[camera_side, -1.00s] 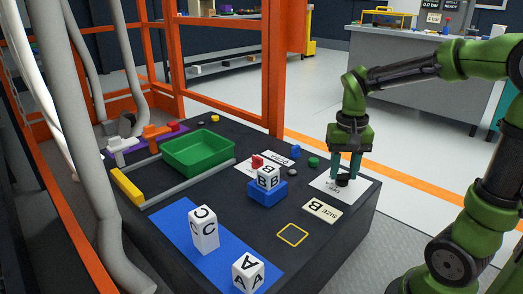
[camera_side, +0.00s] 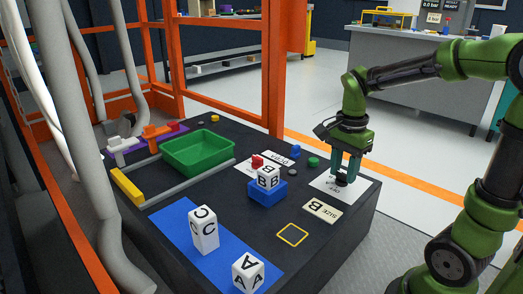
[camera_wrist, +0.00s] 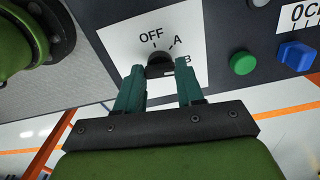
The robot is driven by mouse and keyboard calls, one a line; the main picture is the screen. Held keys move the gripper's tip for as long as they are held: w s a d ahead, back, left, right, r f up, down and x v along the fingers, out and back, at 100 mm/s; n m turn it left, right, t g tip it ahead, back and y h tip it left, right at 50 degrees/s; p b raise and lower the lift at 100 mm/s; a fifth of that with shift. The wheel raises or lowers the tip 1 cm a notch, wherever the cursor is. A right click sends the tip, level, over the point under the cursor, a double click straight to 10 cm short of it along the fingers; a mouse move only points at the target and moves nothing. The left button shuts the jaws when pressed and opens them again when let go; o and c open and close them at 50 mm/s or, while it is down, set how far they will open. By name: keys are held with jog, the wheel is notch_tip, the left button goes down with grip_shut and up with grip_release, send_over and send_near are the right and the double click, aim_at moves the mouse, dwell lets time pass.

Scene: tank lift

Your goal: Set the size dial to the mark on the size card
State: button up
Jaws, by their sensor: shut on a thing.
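The black size dial (camera_side: 341,183) stands on a white panel (camera_side: 326,187) at the right end of the dark table. In the wrist view the dial (camera_wrist: 159,61) has the printed marks OFF, A and B around it; B is partly covered by a finger. I cannot tell for sure which mark it points to. My gripper (camera_side: 346,172) points down over the dial, and its teal fingers, also in the wrist view (camera_wrist: 161,78), are shut on it from both sides. The size card (camera_side: 321,210) lies in front of the panel and shows a B.
A green button (camera_side: 314,162) and a blue switch (camera_side: 295,152) are near the panel. A lettered block sits on a blue base (camera_side: 267,192) to the left. A yellow square outline (camera_side: 292,235), lettered blocks on a blue strip (camera_side: 180,225) and a green tray (camera_side: 199,152) are farther off.

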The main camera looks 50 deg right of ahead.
aim_at(343, 174)
jog(key=shift+r+m, duration=0.1)
jog(key=shift+m, duration=0.4)
jog(key=o, duration=1)
jog(key=shift+o, duration=0.2)
notch_tip(343, 174, up, 17)
